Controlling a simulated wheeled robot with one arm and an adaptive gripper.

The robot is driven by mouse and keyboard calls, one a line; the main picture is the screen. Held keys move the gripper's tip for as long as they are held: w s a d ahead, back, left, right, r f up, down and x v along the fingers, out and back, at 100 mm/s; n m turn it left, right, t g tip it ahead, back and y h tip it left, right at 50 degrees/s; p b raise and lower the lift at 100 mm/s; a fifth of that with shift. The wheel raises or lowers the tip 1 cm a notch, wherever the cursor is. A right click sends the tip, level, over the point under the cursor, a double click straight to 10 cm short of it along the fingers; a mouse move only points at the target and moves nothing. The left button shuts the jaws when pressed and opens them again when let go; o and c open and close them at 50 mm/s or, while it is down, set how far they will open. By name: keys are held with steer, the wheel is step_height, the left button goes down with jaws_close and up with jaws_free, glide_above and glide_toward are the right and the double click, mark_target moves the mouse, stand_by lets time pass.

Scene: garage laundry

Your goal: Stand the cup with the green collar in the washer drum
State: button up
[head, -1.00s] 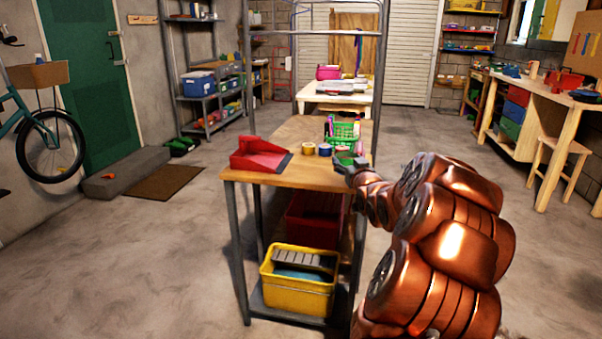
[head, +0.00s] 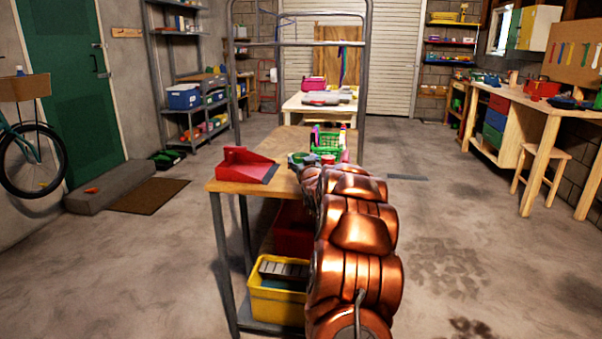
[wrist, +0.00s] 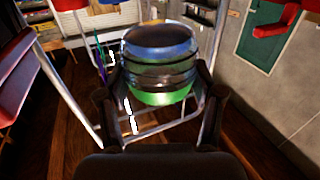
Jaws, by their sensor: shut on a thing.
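In the wrist view the cup (wrist: 160,72) is between the two fingers of my gripper (wrist: 155,98), which is shut on it. It looks clear and rounded, with a green band at the picture's lower end and a blue part with a dark disc at the upper end. In the head view my gripper (head: 308,170) is over the right part of the wooden-topped bench, largely hidden behind my copper arm, and the cup is hard to make out there. No washer or drum shows in either view.
A red dustpan-like object (head: 246,166) lies on the bench (head: 220,187). A green basket (head: 327,143) stands behind my gripper. A metal frame (head: 367,70) rises at the bench's far end. A yellow bin (head: 275,303) is on the lower shelf. Open floor (head: 470,220) lies to the right.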

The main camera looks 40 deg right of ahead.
steer(key=shift+w+f, duration=0.1)
steer(key=shift+f, duration=1.65)
steer(key=shift+f+b, duration=0.1)
steer(key=shift+b, duration=0.2)
steer(key=o, duration=0.9)
steer(key=shift+o, duration=0.2)
steer(key=v, duration=1.2)
